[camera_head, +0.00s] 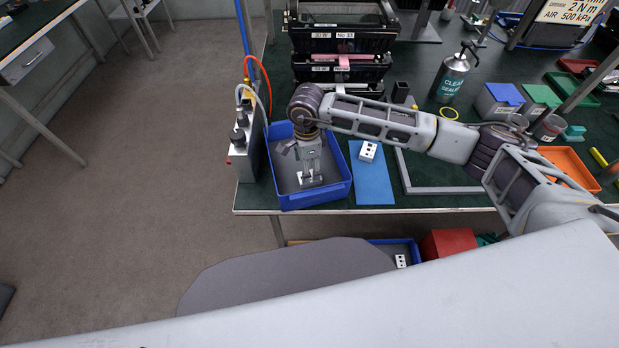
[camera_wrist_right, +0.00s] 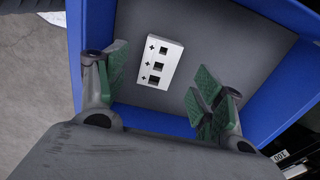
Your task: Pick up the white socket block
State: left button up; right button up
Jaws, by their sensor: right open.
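A white socket block (camera_wrist_right: 158,61) with several dark square holes and plus marks lies on the grey floor of a blue tray (camera_head: 317,197). In the right wrist view it lies beyond and between the green-padded fingers of my right gripper (camera_wrist_right: 160,82), apart from them as far as I can see. In the head view my right gripper (camera_head: 310,170) points down into the tray and largely hides the block. The right gripper is open and empty. A similar white block (camera_head: 368,151) lies on a blue mat (camera_head: 374,187) right of the tray. My left gripper is not in view.
A grey box with knobs (camera_head: 243,150) and hoses stands just left of the tray. Black housings (camera_head: 342,70) stand behind it. A sealer bottle (camera_head: 450,77), lidded bins (camera_head: 498,101) and an orange tray (camera_head: 568,166) are to the right. The tray walls surround my gripper.

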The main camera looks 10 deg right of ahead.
jog(key=shift+d+f+p, duration=0.2)
jog(key=shift+f, duration=0.75)
jog(key=shift+d+f+p, duration=0.15)
jog(key=shift+f+p, duration=0.05)
jog(key=shift+f, duration=0.7)
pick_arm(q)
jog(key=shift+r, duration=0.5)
pick_arm(e)
jog(key=shift+f, duration=0.75)
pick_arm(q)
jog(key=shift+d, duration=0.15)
pick_arm(e)
jog(key=c, duration=1.1)
jog(key=shift+r, duration=0.2)
notch_tip(320, 180, up, 8)
jog(key=shift+r+b, duration=0.1)
jog(key=shift+b, duration=0.3)
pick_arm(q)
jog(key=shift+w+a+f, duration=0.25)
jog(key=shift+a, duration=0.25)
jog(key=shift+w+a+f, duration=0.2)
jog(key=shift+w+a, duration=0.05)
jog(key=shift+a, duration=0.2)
pick_arm(e)
jog(key=shift+r, duration=0.75)
